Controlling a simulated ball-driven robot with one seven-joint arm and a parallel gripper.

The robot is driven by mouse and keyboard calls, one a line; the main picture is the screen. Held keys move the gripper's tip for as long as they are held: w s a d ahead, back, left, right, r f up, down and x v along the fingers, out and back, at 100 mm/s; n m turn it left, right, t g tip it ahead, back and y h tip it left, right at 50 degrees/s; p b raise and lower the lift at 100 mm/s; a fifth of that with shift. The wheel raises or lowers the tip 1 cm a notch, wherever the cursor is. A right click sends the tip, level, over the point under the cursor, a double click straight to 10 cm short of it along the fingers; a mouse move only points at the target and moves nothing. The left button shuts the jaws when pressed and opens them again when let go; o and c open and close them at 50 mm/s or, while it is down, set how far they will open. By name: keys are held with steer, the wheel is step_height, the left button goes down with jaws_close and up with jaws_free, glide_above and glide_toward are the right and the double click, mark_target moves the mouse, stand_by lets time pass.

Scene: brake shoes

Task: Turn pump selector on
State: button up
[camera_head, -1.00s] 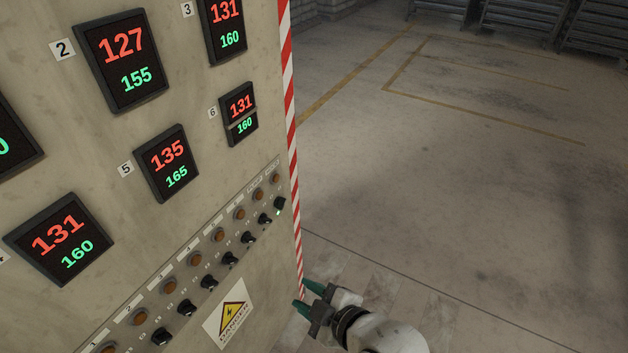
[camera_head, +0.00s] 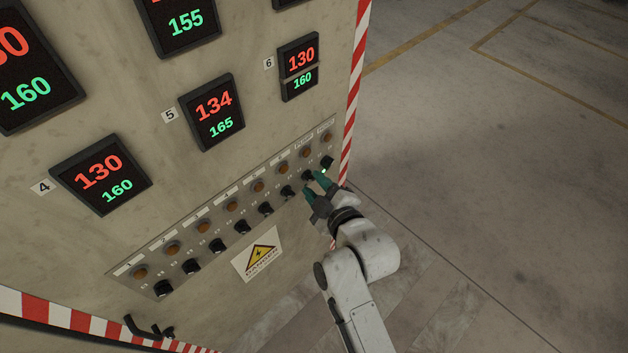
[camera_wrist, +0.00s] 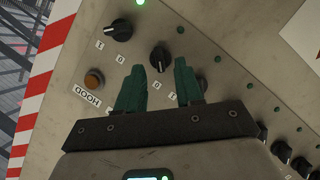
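A row of black selector knobs runs along the sloping strip on the panel. One knob (camera_wrist: 160,58), second from the strip's right end in the head view (camera_head: 308,175), lies just past and between the fingertips of my gripper (camera_wrist: 158,68). My gripper has two green fingers spread apart with nothing held; it also shows in the head view (camera_head: 316,185). I cannot tell whether a finger touches the knob. The end knob (camera_wrist: 122,30), by the HOOD label (camera_wrist: 94,99), has a lit green lamp (camera_wrist: 140,3).
Orange buttons (camera_head: 259,187) line the strip above the knobs. Numbered displays (camera_head: 212,112) hang above, and a yellow danger sign (camera_head: 261,253) is below. A red-and-white striped edge (camera_head: 352,95) bounds the panel on the right. Open floor (camera_head: 500,190) lies beyond.

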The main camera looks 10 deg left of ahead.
steer(key=shift+x, duration=0.8)
jaws_close()
